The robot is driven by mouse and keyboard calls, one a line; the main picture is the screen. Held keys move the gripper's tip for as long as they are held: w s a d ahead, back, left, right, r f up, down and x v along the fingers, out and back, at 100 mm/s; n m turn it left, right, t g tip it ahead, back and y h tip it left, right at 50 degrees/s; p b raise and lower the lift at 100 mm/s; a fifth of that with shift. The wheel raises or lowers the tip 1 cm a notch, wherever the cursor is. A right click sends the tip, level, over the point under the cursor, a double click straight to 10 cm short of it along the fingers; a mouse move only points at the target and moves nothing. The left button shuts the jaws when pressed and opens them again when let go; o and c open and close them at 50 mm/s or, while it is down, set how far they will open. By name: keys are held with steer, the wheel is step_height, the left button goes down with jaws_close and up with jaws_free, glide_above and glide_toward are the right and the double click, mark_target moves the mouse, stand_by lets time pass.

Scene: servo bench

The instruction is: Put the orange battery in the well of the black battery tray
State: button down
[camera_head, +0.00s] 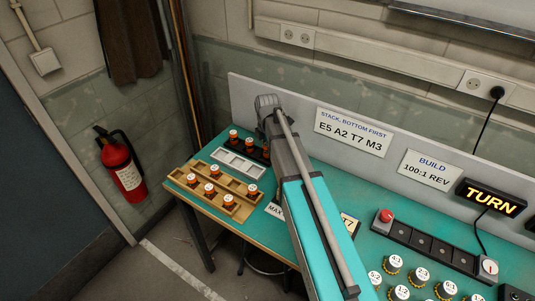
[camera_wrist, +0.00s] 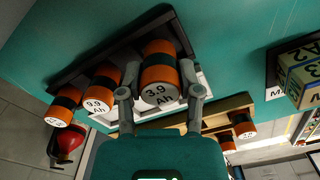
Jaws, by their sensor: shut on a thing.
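My gripper (camera_wrist: 160,93) is shut on an orange battery (camera_wrist: 157,72) with a black band, its white end marked 3.9 Ah facing the wrist camera. The black battery tray (camera_wrist: 66,76) lies behind it in the wrist view, and in the head view it is at the back of the bench, partly hidden by other things. In the head view my arm hides the gripper.
A white tray (camera_head: 226,170) with empty wells is in front of the black tray. A wooden tray (camera_head: 185,180) with several orange batteries is at the bench's front left. Signs stand on the back panel; a red button (camera_head: 386,216) and knobs are at right.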

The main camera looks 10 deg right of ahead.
mark_target(267, 144)
steer(key=shift+f+b, duration=0.45)
steer(key=shift+f, duration=0.3)
steer(key=shift+f, duration=0.1)
steer(key=shift+c, duration=1.4)
jaws_free()
steer(key=shift+r, duration=0.2)
step_height(267, 144, up, 12)
steer(key=p, duration=1.2)
steer(key=shift+s+f, duration=0.1)
